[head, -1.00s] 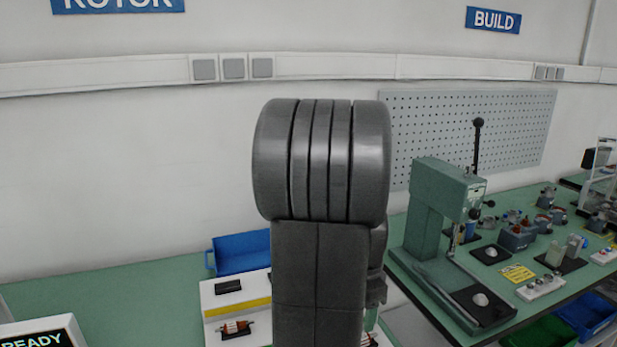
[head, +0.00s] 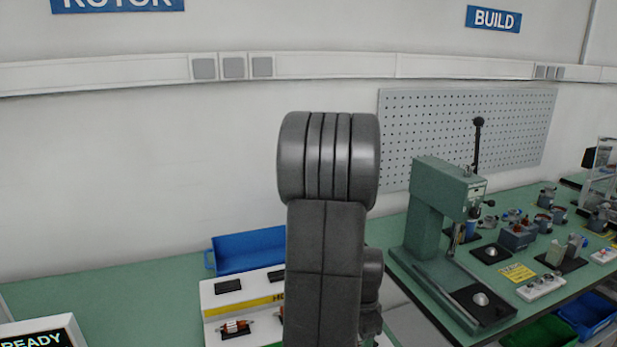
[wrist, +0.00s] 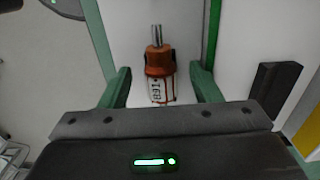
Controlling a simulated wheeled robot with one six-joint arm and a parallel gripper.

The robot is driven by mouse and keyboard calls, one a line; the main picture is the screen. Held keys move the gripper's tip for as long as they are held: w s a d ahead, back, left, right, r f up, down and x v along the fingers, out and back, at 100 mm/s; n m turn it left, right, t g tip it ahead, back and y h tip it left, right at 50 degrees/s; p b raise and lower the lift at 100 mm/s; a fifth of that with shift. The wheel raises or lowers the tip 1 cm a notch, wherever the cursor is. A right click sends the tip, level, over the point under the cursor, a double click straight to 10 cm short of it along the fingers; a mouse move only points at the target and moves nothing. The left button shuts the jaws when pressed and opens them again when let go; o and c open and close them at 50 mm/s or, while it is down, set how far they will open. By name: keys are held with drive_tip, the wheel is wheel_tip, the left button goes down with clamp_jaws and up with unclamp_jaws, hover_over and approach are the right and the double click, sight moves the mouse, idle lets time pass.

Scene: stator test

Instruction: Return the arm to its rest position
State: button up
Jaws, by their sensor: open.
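My arm (head: 324,230) stands upright in the middle of the head view and hides part of the bench behind it. My gripper (wrist: 161,80) is out of sight in the head view. In the wrist view its two green fingers are spread wide apart. A copper-coloured rotor (wrist: 158,62) with a metal shaft and a white printed label shows between the fingers, with clear gaps on both sides. It appears to be below the gripper; its exact distance cannot be told.
A white fixture (head: 222,300) with a yellow stripe holds a small rotor (head: 236,327). A blue bin (head: 250,251) stands behind it. A green press (head: 440,215) stands on the right bench with several parts. A screen (head: 40,338) reads READY. The left bench (head: 120,290) has free room.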

wheel_tip(320, 180, up, 9)
drive_tip(key=p, duration=0.5)
drive_tip(key=shift+w+d+f, duration=0.1)
drive_tip(key=shift+f, duration=0.1)
